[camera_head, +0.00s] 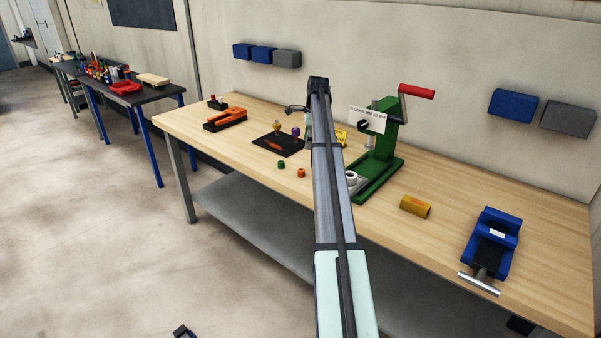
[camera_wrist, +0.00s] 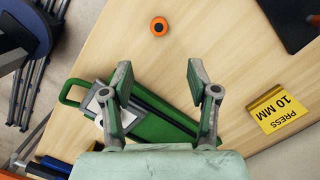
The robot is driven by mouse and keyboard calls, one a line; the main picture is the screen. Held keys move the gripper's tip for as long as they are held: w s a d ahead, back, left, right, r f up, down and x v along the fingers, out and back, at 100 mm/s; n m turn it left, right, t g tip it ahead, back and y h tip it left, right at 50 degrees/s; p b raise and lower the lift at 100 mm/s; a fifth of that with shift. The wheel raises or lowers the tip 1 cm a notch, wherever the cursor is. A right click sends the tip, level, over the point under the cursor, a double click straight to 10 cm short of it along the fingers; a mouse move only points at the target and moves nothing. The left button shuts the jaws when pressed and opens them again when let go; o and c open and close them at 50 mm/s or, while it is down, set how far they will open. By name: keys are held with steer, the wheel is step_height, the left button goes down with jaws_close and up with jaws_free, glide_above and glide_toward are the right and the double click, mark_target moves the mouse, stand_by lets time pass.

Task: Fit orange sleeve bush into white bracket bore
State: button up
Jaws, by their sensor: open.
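The orange sleeve bush (camera_head: 301,173) stands on the wooden bench, left of my arm. In the wrist view the bush (camera_wrist: 159,27) shows its dark bore, beyond and between my fingertips. My gripper (camera_wrist: 159,80) is open and empty, its fingers wide apart above the bench and the green press. The white bracket (camera_head: 351,178) is at the base of the green press (camera_head: 382,150), partly hidden by my arm. In the wrist view the bracket (camera_wrist: 91,101) is partly behind the left finger, and its bore cannot be made out.
A green bush (camera_head: 280,165) stands beside the orange one. A dark mat (camera_head: 265,139) with small items lies behind them. The front-left bench is clear.

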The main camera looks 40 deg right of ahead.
steer(key=p, duration=0.2)
glide_above(301, 170)
steer(key=d, duration=0.1)
steer(key=f, duration=0.8)
steer(key=shift+s+d+f, duration=0.1)
steer(key=shift+s+d, duration=0.05)
steer(key=shift+s, duration=0.1)
steer(key=f+p, duration=0.1)
steer(key=f, duration=0.1)
steer(key=a+f+p, duration=0.1)
steer(key=f, duration=0.1)
steer(key=shift+w, duration=0.2)
steer(key=shift+f+p, duration=0.3)
steer(key=shift+f, duration=0.2)
jaws_close()
